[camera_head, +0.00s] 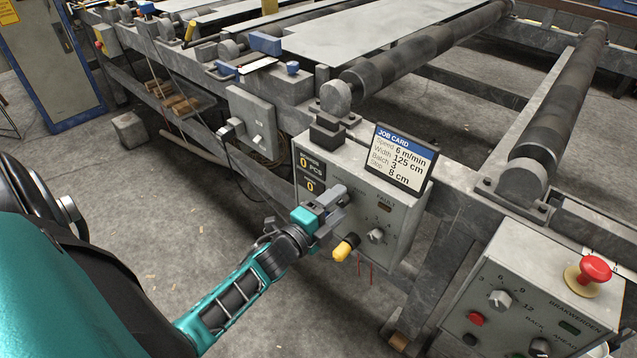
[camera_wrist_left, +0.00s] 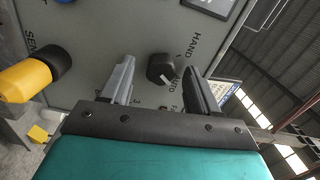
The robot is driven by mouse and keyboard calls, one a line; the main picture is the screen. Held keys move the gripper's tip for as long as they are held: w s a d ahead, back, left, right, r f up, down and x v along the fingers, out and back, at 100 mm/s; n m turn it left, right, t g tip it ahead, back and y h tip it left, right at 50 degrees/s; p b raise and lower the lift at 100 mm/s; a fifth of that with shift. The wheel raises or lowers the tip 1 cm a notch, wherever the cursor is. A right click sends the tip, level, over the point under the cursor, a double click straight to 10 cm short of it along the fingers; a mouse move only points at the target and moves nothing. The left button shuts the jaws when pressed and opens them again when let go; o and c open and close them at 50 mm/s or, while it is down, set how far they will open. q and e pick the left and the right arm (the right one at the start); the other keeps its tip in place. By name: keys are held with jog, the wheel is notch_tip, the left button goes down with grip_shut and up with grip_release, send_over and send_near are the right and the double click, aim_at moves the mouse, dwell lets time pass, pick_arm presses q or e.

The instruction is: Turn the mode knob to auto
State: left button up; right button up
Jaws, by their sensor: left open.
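The mode knob (camera_wrist_left: 160,68) is a dark, faceted knob on the grey control box, with HAND and AUTO lettering beside it in the left wrist view. A pale mark shows on its lower right side; I cannot tell for sure which word it points to. My left gripper (camera_head: 333,203) is open in front of the control box (camera_head: 345,165) and hides the knob in the head view. In the left wrist view its fingers (camera_wrist_left: 160,84) stand on either side of the knob, with gaps visible on both sides. My right gripper is not in view.
A yellow-tipped control (camera_head: 345,247) and a grey dial (camera_head: 376,236) sit low on the same box. A job card (camera_head: 401,156) stands on top. A second panel with a red mushroom button (camera_head: 594,270) is at right. Rollers (camera_head: 425,60) lie behind.

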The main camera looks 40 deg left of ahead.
pick_arm(q)
jog(key=s+a+p, duration=0.1)
jog(key=s, duration=1.1)
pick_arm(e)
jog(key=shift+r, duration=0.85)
pick_arm(q)
jog(key=shift+r+p, duration=0.1)
jog(key=shift+p, duration=0.2)
jog(key=s+d+r+n+g+p, duration=0.2)
jog(key=d+n+g+p, duration=0.1)
jog(key=d+n+p, duration=0.2)
jog(key=s+d+r+n+g+p, duration=0.3)
jog(key=d+n+g+p, duration=0.1)
jog(key=d+n, duration=0.4)
jog(key=shift+d+n+h+p, duration=0.2)
jog(key=shift+n+h+p, duration=0.1)
jog(key=shift+n+p, duration=0.65)
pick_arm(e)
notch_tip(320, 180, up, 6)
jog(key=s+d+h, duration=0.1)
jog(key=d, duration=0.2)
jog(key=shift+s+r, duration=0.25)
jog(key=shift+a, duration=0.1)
